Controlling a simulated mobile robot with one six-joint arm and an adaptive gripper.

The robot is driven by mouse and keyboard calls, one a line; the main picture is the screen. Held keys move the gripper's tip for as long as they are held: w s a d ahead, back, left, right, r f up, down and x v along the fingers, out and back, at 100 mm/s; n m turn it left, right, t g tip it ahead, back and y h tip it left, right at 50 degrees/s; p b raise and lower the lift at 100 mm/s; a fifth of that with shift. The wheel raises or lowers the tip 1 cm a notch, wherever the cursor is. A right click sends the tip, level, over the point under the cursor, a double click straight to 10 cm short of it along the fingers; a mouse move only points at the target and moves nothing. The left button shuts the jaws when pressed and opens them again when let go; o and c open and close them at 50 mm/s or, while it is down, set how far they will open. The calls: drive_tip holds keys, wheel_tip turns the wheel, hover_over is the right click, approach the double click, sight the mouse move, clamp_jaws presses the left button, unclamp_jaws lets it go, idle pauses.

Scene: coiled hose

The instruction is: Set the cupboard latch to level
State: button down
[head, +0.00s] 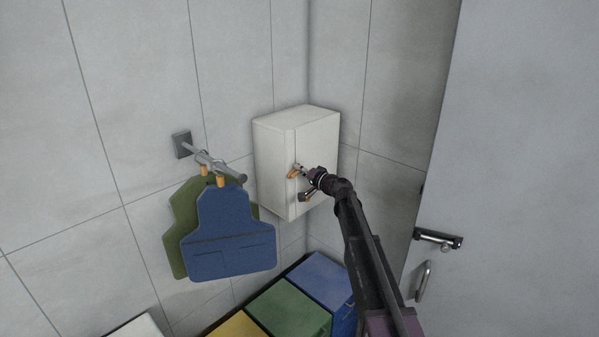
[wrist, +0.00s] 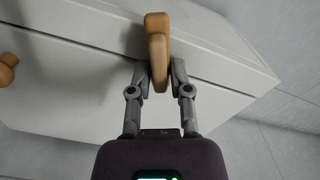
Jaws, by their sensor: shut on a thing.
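The wall cupboard (head: 275,150) is a white box in the corner. Its tan wooden latch (head: 293,173) sits at the left edge of the front. My gripper (head: 304,172) reaches it from the right. In the wrist view the latch (wrist: 157,45) stands out across the seam, and my gripper (wrist: 158,78) is shut on its near end, one finger on each side. The latch lies across the seam, not along it; I cannot tell whether it is exactly level. The gripper hides part of the latch in the head view.
A wooden knob (wrist: 7,70) is on the cupboard, left in the wrist view. Blue (head: 232,235) and green (head: 182,225) aprons hang from a wall rail (head: 215,163) at left. Coloured bins (head: 290,307) stand below. A door with a handle (head: 438,239) is at right.

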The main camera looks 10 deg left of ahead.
drive_tip(key=m, duration=0.4)
drive_tip(key=shift+f+m, duration=0.25)
drive_tip(key=shift+m, duration=0.15)
drive_tip(key=c, duration=0.7)
unclamp_jaws()
drive_tip(key=shift+v, duration=6.05)
drive_tip(key=shift+a, duration=0.1)
